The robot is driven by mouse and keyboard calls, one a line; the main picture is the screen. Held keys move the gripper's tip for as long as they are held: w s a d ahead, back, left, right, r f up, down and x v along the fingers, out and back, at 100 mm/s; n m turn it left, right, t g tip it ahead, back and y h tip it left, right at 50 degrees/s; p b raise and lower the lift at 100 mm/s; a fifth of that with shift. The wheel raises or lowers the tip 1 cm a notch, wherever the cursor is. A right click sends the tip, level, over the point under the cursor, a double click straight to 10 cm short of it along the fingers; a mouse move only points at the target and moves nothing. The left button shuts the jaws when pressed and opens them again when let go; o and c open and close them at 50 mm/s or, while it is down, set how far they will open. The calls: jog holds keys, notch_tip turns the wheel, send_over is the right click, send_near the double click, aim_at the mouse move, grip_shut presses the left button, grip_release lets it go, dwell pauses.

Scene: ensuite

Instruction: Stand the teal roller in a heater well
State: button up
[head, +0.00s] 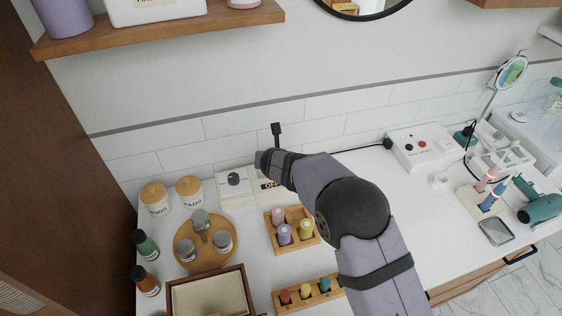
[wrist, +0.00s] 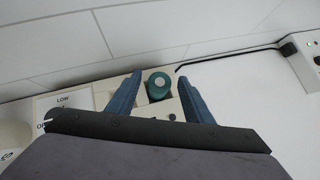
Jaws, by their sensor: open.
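The teal roller (wrist: 157,85) shows end-on in the wrist view, between the two blue fingers of my gripper (wrist: 159,82). The fingers are open, with a gap on each side of the roller. It sits at the white heater (wrist: 104,96); its lower end is hidden, so I cannot tell how deep it stands in a well. In the head view, my gripper (head: 277,162) is over the heater (head: 238,198) by the back wall. My wrist hides the roller and the wells there.
A wooden block (head: 270,238) with pink, purple and yellow rollers stands in front of the heater. A front rack (head: 283,309) holds red, yellow and teal pieces. Jars (head: 190,190) and a round tray (head: 203,263) are left. The counter right of the heater is clear up to a white box (head: 425,147).

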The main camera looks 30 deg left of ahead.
jog(key=b+v, duration=0.1)
jog(key=v, duration=0.9)
jog(key=shift+r, duration=0.1)
jog(key=shift+d, duration=0.15)
jog(key=d+f+m+g+h, duration=0.2)
jog(key=d+m+g+h, duration=0.15)
jog(key=d+m, duration=1.85)
jog(key=s+d+f+m+g, duration=0.2)
jog(key=s+d+m, duration=0.7)
jog(key=s+d, duration=0.1)
jog(key=s+d+f+m+g, duration=0.1)
jog(key=s+d+m+g, duration=0.2)
jog(key=s+d+m, duration=0.6)
jog(key=s+d, duration=0.1)
jog(key=d, duration=0.2)
jog(key=shift+f, duration=0.35)
jog(key=shift+w, duration=0.1)
